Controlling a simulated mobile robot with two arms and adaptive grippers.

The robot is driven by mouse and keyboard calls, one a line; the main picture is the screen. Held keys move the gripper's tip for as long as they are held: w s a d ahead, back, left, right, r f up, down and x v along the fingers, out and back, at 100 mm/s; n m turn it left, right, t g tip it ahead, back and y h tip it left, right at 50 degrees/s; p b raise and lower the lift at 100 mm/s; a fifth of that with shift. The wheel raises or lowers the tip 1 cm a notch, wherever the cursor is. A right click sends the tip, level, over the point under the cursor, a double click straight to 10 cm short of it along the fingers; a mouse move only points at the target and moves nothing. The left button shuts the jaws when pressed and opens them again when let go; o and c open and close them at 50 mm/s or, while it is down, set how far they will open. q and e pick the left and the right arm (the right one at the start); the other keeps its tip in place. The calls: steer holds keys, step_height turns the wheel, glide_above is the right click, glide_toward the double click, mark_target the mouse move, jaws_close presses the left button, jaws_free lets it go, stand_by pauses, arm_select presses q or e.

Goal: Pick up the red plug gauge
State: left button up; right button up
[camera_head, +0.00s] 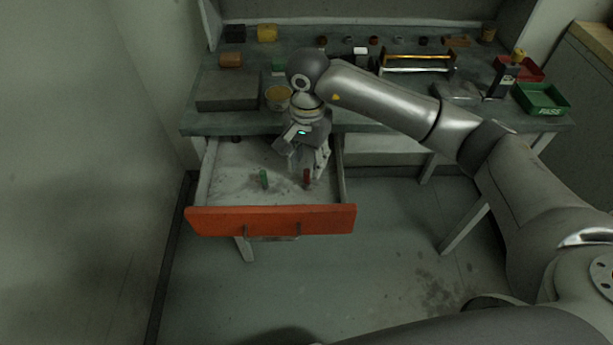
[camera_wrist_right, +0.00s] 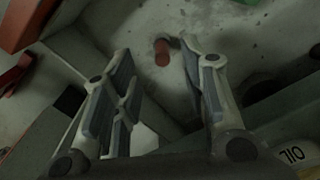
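The red plug gauge (camera_head: 306,178) stands in the open drawer, toward its front right. In the right wrist view the red plug gauge (camera_wrist_right: 162,52) shows beyond the gap between my fingertips. My right gripper (camera_head: 320,166) reaches down into the drawer just behind and above the gauge. In the wrist view my right gripper (camera_wrist_right: 158,62) is open, with its fingers apart and nothing held. A green plug gauge (camera_head: 264,178) stands to the left of the red one. My left gripper is not in view.
The drawer (camera_head: 270,221) has an orange-red front and side walls close to my right gripper. The workbench (camera_head: 375,120) above carries a grey block (camera_head: 228,90), a yellow-topped round container (camera_head: 278,95), a green bin (camera_head: 541,99) and several small parts.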

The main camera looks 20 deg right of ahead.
mark_target(307, 172)
steer(key=shift+f, duration=0.35)
step_height(307, 172, down, 4)
steer(key=shift+r+p, duration=0.2)
steer(key=shift+p, duration=0.5)
steer(key=shift+w+f, duration=0.15)
steer(key=shift+f, duration=0.4)
steer(key=shift+c, duration=0.9)
steer(key=c, duration=0.5)
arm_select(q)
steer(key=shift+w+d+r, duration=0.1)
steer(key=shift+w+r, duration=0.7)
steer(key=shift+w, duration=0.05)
arm_select(e)
jaws_close()
